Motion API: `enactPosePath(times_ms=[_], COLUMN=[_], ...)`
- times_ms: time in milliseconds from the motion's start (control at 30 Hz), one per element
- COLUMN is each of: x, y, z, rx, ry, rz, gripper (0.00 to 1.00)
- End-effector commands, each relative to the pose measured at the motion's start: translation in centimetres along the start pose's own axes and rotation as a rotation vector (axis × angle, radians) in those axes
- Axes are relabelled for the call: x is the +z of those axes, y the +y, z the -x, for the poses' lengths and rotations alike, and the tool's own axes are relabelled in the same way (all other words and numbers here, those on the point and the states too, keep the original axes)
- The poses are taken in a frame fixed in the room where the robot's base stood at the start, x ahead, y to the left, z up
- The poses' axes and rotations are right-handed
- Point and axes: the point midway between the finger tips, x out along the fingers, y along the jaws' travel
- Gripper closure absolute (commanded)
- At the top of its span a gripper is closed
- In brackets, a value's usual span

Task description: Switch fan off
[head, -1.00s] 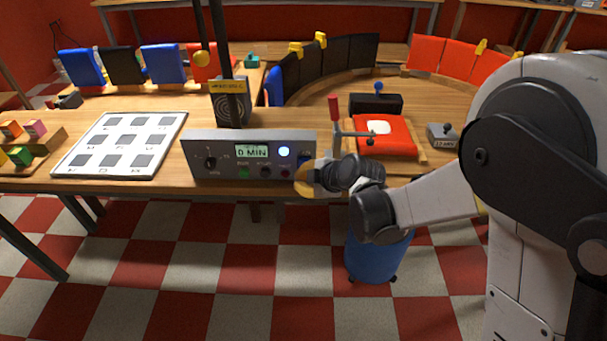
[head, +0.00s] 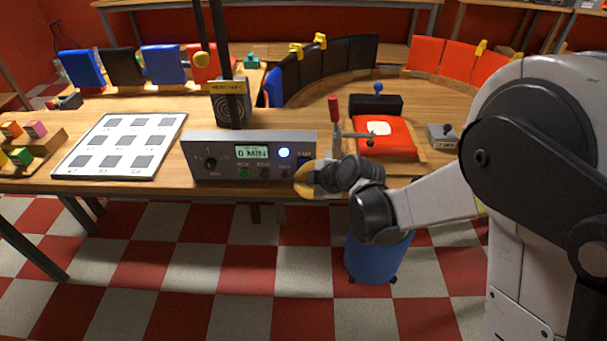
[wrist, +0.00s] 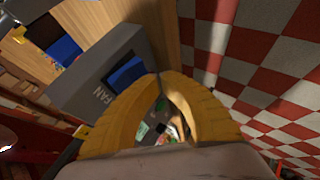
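A grey control box (head: 222,163) stands at the bench's front edge in the head view. The FAN label and a blue rocker switch (head: 304,162) are at its right end. The switch also shows in the wrist view (wrist: 127,70), next to the FAN lettering; which way it is tipped I cannot tell. My gripper (head: 299,181) is just in front of and below the switch. In the wrist view its yellow fingers (wrist: 161,76) meet at the tips with nothing visible held between them. Whether they touch the box is unclear.
The box also has a dial (head: 210,162), a lit "0 MIN" display (head: 252,152), a glowing round light (head: 284,153) and small buttons. A red-handled clamp (head: 334,108) and red pad (head: 385,137) stand right of it. A white panel (head: 67,160) lies left.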

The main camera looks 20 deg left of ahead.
Motion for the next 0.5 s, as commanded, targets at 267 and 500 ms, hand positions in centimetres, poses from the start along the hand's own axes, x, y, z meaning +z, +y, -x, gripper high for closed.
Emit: enactPosePath(times_ms=[267, 500], x=[0.06, 0.39], y=[0.03, 0.32], z=[-0.10, -0.73], rx=[0.000, 0.000], ry=[0.000, 0.000], rz=[0.000, 0.000], gripper=[1.00, 1.00])
